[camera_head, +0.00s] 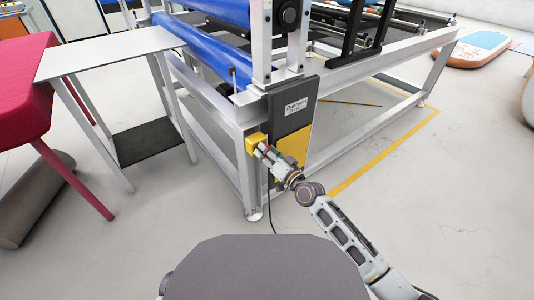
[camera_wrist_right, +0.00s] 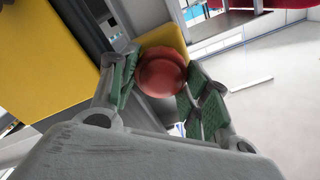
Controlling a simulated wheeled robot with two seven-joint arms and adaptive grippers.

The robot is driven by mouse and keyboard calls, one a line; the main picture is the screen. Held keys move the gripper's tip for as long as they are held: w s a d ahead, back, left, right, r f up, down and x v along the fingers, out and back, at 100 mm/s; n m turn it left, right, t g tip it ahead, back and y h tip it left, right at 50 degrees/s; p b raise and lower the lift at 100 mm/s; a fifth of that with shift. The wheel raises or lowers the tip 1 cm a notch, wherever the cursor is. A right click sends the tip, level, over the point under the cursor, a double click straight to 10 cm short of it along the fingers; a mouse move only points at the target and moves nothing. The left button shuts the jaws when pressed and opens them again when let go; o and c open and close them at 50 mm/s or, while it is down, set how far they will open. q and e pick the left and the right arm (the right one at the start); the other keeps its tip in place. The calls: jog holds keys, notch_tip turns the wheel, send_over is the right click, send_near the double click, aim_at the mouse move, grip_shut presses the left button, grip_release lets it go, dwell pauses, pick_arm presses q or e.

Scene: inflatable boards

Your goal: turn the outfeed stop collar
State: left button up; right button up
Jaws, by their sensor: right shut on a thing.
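The outfeed stop collar is a round red knob (camera_wrist_right: 161,70) on a small yellow box (camera_wrist_right: 163,36). In the head view the yellow box (camera_head: 252,143) is fixed to the machine's near corner post; the red knob is hidden there behind my gripper. My right gripper (camera_head: 264,152) reaches the box from the lower right. In the right wrist view its green-padded fingers (camera_wrist_right: 160,78) stand on either side of the red knob and are shut on it. My left gripper is not in view.
A grey and yellow panel (camera_head: 292,118) stands right beside the box on the machine frame (camera_head: 222,110). A black cable hangs below. A small grey side table (camera_head: 110,52) and a red padded bench (camera_head: 22,90) stand left.

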jog(key=o, duration=1)
jog(key=shift+s+d, duration=0.1)
jog(key=shift+d, duration=0.05)
jog(key=shift+v, duration=5.85)
